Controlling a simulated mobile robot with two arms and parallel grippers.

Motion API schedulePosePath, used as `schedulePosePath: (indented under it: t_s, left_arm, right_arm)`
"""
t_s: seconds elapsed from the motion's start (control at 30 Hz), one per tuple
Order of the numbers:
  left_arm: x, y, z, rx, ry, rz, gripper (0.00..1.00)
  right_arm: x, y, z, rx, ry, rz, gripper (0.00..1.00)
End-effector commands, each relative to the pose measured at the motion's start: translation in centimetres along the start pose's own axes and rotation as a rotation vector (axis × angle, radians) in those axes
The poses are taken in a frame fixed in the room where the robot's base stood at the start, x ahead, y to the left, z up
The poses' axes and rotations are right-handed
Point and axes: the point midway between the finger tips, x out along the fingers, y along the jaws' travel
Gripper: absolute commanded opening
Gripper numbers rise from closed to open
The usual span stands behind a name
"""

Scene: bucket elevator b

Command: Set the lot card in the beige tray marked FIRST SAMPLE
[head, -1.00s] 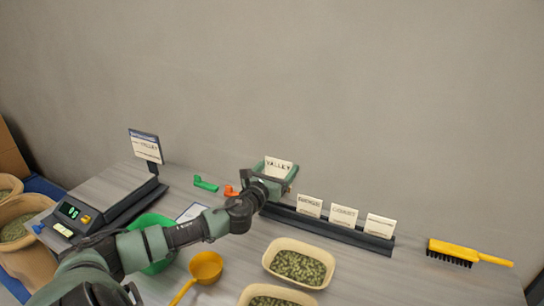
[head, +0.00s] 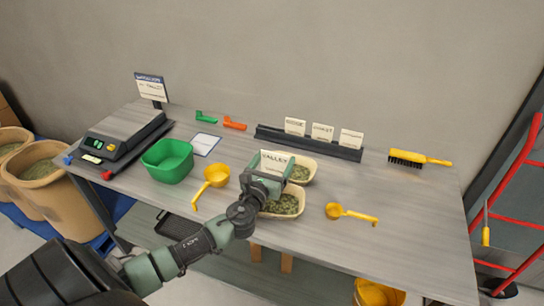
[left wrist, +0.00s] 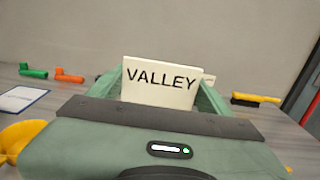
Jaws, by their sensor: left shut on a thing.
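My left gripper (head: 274,165) is shut on the lot card (head: 277,161), a cream card lettered VALLEY. In the left wrist view the card (left wrist: 160,82) stands upright between the green fingers. In the head view the gripper is over two beige trays of green pellets, one behind the other. The back tray (head: 315,168) is partly hidden by the gripper. The front tray (head: 301,210) is partly hidden by my wrist. I can read no FIRST SAMPLE mark on either tray. My right gripper is not in view.
A dark card rack (head: 310,145) with several cards stands behind the trays. A yellow scoop (head: 335,211) lies right of them, another yellow scoop (head: 216,176) and a green tub (head: 167,160) left. A yellow brush (head: 420,158) lies at right. The table's right part is mostly clear.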

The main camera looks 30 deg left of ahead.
Motion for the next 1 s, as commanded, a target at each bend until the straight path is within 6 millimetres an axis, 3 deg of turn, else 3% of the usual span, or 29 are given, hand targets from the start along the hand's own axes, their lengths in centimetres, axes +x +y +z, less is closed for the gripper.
schedulePosePath:
  t_s: [0.23, 0.8, 1.0]
  left_arm:
    - [0.0, 0.0, -2.6, 0.000, 0.001, 0.000, 0.47]
    - [0.0, 0.0, -9.4, 0.000, 0.002, 0.000, 0.47]
    - [0.0, 0.0, -10.7, 0.000, 0.001, 0.000, 0.47]
  right_arm:
    - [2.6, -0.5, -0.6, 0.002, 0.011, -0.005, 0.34]
    - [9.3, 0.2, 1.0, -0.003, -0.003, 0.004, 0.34]
    - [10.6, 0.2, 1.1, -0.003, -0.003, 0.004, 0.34]
